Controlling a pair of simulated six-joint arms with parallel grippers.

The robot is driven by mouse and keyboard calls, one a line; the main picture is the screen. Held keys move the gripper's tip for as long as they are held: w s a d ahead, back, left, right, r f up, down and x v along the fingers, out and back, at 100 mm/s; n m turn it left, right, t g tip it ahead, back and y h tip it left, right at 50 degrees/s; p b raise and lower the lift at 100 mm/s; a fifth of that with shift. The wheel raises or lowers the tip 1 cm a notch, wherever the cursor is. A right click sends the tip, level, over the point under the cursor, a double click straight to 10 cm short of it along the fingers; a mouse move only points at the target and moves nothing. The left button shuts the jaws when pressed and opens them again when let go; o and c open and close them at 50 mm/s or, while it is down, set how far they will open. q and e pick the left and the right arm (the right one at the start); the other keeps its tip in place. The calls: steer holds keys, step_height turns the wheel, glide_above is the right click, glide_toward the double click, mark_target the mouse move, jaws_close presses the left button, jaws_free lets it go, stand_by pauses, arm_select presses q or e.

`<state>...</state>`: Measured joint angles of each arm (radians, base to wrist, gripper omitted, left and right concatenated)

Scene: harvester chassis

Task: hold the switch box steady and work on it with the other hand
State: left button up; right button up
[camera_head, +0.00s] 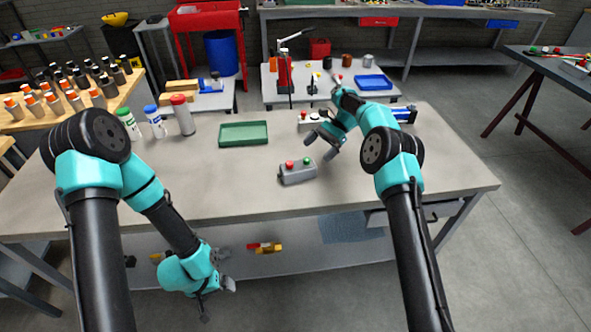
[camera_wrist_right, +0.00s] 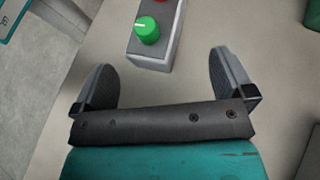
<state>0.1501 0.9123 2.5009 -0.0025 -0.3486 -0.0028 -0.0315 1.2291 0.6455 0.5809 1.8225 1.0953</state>
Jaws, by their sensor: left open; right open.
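The switch box (camera_head: 298,174) is a small grey box with a red and a green button on top, lying on the workbench (camera_head: 230,188) near its middle. My right gripper (camera_head: 320,146) is open just above and beyond the box, touching nothing that I can see. In the right wrist view the box (camera_wrist_right: 166,50) shows its green knob and part of the red one. It lies ahead of the open fingers (camera_wrist_right: 163,82), and its far end is cut off. My left gripper (camera_head: 218,300) hangs low in front of the bench, open and empty, far from the box.
A green tray (camera_head: 244,134) lies behind the box. Several bottles, including a grey one with a red cap (camera_head: 182,115), stand at the left back. Another white box with buttons (camera_head: 312,118) is behind my right gripper. The bench's front edge lies between my left gripper and the box.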

mark_target(299, 169)
steer(key=shift+a, duration=0.1)
steer(key=shift+x, duration=4.9)
steer(key=shift+s, duration=0.1)
steer(key=c, duration=1.5)
